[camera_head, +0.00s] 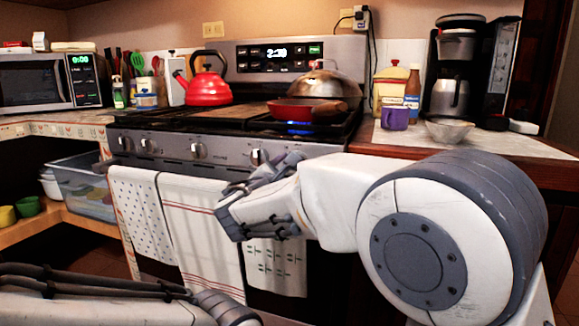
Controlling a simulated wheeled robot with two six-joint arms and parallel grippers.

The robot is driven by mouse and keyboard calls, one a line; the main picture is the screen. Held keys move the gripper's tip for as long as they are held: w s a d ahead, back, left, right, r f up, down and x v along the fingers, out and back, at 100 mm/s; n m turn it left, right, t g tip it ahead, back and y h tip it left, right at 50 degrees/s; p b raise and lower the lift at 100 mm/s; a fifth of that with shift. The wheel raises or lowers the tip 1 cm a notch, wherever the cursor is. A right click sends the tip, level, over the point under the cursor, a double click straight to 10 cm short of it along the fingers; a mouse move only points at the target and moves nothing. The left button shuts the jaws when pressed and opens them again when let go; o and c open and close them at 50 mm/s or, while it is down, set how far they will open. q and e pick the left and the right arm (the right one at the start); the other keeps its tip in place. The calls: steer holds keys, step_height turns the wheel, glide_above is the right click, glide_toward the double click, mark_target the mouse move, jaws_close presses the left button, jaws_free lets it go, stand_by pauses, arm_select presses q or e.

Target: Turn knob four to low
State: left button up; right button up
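The stove's front panel (172,149) carries a row of silver knobs. From left to right I see knobs (124,143), (148,145) and (198,151), then a further knob (258,157) near my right gripper. The panel to the right of that last knob is partly hidden by my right arm. My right gripper (232,198) is in front of the oven door, just below and close to the rightmost visible knob. Contact cannot be made out, nor whether its fingers are open. My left arm lies along the bottom left; its gripper is out of view.
A red kettle (207,88) stands at the back left. Towels (190,220) hang below the knobs. A purple mug (394,119) and bowl (449,131) are on the right counter.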

stand_by(0.3)
steer(key=o, duration=1.4)
steer(key=shift+c, duration=0.2)
steer(key=b+v, duration=0.2)
steer(key=v, duration=0.8)
steer(key=shift+s+a, duration=0.15)
steer(key=shift+s, duration=0.1)
